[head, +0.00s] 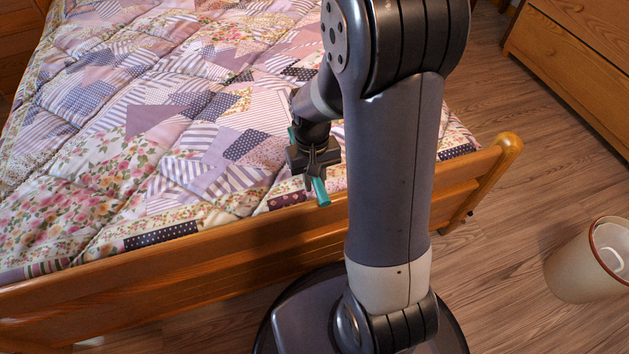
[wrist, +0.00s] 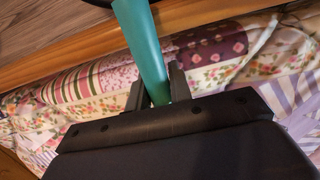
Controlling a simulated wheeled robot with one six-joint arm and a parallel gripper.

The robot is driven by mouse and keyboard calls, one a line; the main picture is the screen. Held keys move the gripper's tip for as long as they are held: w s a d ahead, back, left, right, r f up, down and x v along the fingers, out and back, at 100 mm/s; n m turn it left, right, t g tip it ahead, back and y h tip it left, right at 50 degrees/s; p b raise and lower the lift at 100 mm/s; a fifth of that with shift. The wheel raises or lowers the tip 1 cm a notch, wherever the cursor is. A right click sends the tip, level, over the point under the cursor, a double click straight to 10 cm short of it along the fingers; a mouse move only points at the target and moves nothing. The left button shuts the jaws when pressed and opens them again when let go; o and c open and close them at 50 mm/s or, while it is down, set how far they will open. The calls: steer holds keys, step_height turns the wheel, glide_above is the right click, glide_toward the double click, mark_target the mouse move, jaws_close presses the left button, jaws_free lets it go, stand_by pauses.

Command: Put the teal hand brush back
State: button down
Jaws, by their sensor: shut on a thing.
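The teal hand brush (head: 320,190) is held in my gripper (head: 308,176) above the foot end of the bed. In the head view a short teal length sticks out below the jaws, and a thin teal sliver shows above them. In the wrist view the smooth teal brush (wrist: 142,45) runs up from between the two dark fingers of my gripper (wrist: 160,88), which are shut on it. The brush's bristles cannot be made out in either view.
The bed with a patchwork quilt (head: 150,130) fills the left. Its wooden footboard (head: 200,262) runs below the gripper, ending in a rounded post. A wooden drawer chest (head: 575,50) stands top right. A beige bin-like container (head: 580,268) stands on the floor at right. Floor between them is clear.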

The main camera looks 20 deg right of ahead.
steer(key=shift+f, duration=0.1)
steer(key=shift+f, duration=0.1)
steer(key=c, duration=1.3)
jaws_free()
steer(key=r+p, duration=0.1)
steer(key=r, duration=0.3)
steer(key=w+r+p, duration=0.1)
steer(key=r+p, duration=0.1)
steer(key=r, duration=0.2)
steer(key=r+p, duration=0.1)
steer(key=r, duration=0.3)
steer(key=shift+w+r+p, duration=0.15)
steer(key=shift+w+p, duration=0.15)
